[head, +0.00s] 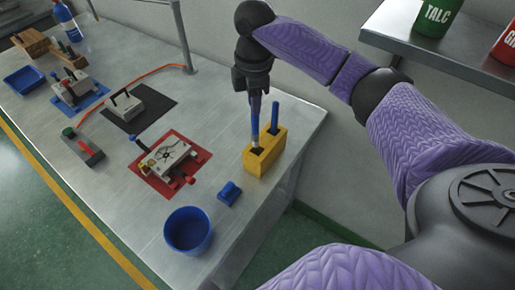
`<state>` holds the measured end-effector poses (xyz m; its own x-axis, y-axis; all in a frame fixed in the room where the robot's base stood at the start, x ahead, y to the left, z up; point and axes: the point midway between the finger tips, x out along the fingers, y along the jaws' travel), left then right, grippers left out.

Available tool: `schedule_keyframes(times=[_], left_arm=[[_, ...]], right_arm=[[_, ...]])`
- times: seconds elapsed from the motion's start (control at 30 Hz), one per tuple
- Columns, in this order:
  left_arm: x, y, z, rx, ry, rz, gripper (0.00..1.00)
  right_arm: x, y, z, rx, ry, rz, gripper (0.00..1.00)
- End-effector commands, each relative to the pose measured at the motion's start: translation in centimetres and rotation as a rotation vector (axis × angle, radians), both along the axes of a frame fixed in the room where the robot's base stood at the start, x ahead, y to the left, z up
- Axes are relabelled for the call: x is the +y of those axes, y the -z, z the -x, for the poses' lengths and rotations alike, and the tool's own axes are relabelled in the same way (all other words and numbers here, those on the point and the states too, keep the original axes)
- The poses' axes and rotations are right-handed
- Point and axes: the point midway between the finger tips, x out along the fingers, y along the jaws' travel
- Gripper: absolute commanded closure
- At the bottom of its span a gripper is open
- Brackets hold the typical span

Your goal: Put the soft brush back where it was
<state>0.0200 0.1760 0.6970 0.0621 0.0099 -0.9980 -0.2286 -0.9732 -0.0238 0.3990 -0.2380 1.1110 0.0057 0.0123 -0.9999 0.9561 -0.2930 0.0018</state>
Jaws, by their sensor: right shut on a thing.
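My right gripper (256,92) hangs above the yellow holder block (268,160) near the right end of the bench. It is shut on the soft brush (255,125), which has a blue handle and points downward. The brush's lower end is at the opening in the left part of the holder; I cannot tell how deep it sits. A second blue-handled tool (275,114) stands upright in the holder's other opening. My left gripper is not in view.
A blue bowl (188,232) and a small blue block (229,193) lie in front of the holder. A red mat (150,180) with a metal mould lies to the left. A shelf with a green talc can (437,18) is at upper right.

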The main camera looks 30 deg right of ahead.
Motion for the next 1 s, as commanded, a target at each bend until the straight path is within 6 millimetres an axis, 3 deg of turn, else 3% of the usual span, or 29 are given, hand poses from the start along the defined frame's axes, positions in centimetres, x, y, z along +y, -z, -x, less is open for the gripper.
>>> schedule_keyframes(times=[0.07, 0.5, 0.9, 0.93, 1.0], left_arm=[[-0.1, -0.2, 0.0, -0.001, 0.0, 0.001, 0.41], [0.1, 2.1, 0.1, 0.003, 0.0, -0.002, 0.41], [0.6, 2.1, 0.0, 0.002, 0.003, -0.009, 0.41], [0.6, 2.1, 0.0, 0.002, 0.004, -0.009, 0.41], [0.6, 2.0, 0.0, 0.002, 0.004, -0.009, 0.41]], right_arm=[[-0.4, 0.1, -0.1, 0.003, -0.041, 0.0, 1.0], [-0.5, 9.6, -0.1, 0.005, -0.064, 0.002, 1.0], [-0.5, 10.3, -0.1, 0.002, -0.064, 0.002, 1.0], [-0.5, 10.3, -0.1, 0.002, -0.064, 0.002, 0.73], [-0.5, 10.3, -0.1, 0.002, -0.064, 0.002, 0.58]])
